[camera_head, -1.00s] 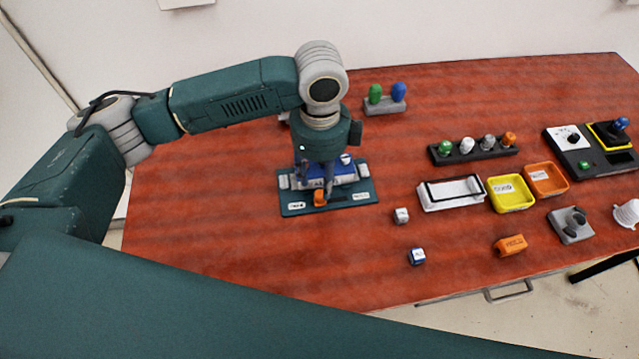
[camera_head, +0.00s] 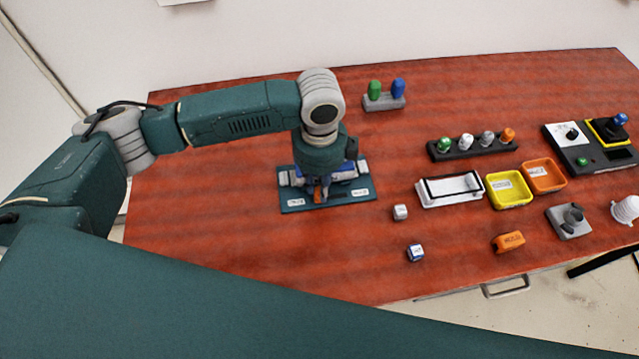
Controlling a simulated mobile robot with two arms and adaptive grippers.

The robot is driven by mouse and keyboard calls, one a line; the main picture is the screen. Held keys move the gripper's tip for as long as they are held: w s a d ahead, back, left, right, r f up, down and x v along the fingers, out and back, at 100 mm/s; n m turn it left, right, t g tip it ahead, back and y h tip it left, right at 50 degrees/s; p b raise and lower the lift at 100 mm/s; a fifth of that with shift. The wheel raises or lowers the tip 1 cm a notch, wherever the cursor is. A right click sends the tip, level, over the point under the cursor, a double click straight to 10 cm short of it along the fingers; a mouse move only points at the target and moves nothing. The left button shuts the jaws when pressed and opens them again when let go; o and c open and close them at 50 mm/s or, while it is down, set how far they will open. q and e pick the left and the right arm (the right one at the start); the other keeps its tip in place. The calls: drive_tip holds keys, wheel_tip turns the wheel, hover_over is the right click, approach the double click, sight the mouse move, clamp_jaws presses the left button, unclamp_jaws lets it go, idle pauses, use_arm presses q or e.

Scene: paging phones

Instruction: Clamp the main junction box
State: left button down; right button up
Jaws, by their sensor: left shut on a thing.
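A blue box (camera_head: 361,166), which looks like the main junction box, sits on a dark teal base plate (camera_head: 370,189) with grey clamp blocks at its sides. My gripper hides most of it. My left gripper (camera_head: 321,193) points down over the front of the box and is shut on a small orange part (camera_head: 317,195) at the front edge of the plate. The fingertips are partly hidden, so the exact grip is hard to see. My right gripper is not in view.
To the right are a white tray (camera_head: 422,202), a yellow bin (camera_head: 511,202), an orange bin (camera_head: 565,187) and a dark rack (camera_head: 436,154) of coloured pegs. Two small cubes, one white (camera_head: 400,212) and one blue-white (camera_head: 415,253), lie nearer. The table's front left is clear.

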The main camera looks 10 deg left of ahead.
use_arm(q)
drive_tip(key=d, duration=0.1)
drive_tip(key=w+d, duration=0.1)
drive_tip(key=d, duration=0.1)
drive_tip(key=w+d, duration=0.1)
drive_tip(key=shift+d+r, duration=0.1)
drive_tip(key=shift+d, duration=0.2)
drive_tip(key=shift+a, duration=0.1)
drive_tip(key=c, duration=1.9)
unclamp_jaws()
drive_tip(key=o, duration=0.3)
drive_tip(key=shift+o, duration=0.2)
wheel_tip(320, 180, up, 12)
